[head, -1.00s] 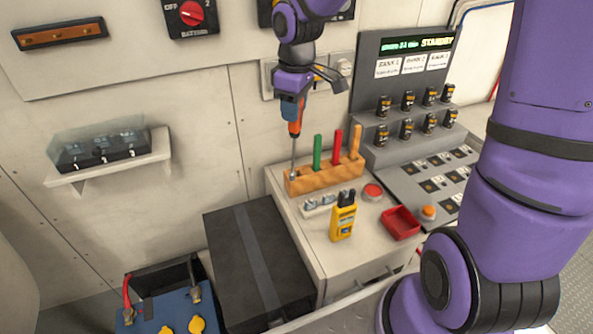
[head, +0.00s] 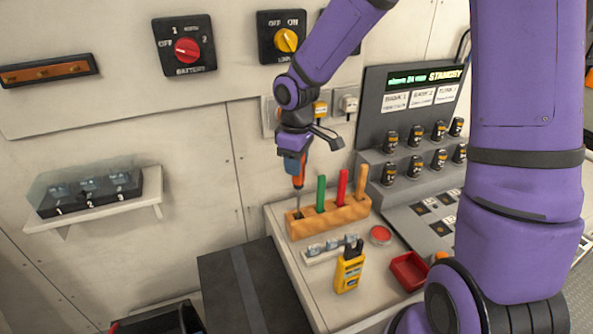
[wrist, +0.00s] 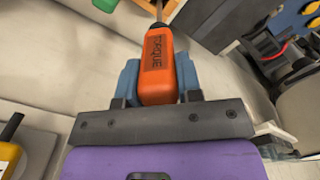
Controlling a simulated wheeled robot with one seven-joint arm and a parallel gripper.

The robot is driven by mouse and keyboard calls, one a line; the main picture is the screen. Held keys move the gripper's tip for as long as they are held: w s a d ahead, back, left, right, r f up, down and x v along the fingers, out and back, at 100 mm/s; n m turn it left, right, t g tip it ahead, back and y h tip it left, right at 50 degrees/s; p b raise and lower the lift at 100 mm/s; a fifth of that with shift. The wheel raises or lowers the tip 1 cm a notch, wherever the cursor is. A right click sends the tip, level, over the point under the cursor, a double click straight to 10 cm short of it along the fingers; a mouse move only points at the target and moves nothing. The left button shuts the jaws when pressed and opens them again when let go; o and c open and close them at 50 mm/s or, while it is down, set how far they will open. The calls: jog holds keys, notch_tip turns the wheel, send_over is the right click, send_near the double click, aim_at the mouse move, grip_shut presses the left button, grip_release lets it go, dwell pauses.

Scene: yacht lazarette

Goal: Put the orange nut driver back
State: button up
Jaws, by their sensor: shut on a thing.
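The orange nut driver (head: 298,181) is upright in my gripper (head: 293,163), shaft pointing down. The wrist view shows its orange handle (wrist: 158,65), marked TORQUE, between my blue fingers (wrist: 157,82). The wooden tool rack (head: 330,217) stands on the white counter and holds a green, a red and an orange-tan handle. The driver's shaft is at the rack's left end and its lower tip looks down in or at the leftmost slot; I cannot tell how deep.
A yellow meter (head: 349,268), a row of small clear fuses (head: 330,248), a red button (head: 380,235) and a red tray (head: 408,270) sit in front of the rack. A control panel (head: 412,105) stands to the right. A dark box (head: 245,290) is at lower left.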

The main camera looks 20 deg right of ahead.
aim_at(298, 194)
notch_tip(298, 194, down, 2)
jog(key=shift+f, duration=0.15)
jog(key=o, duration=1)
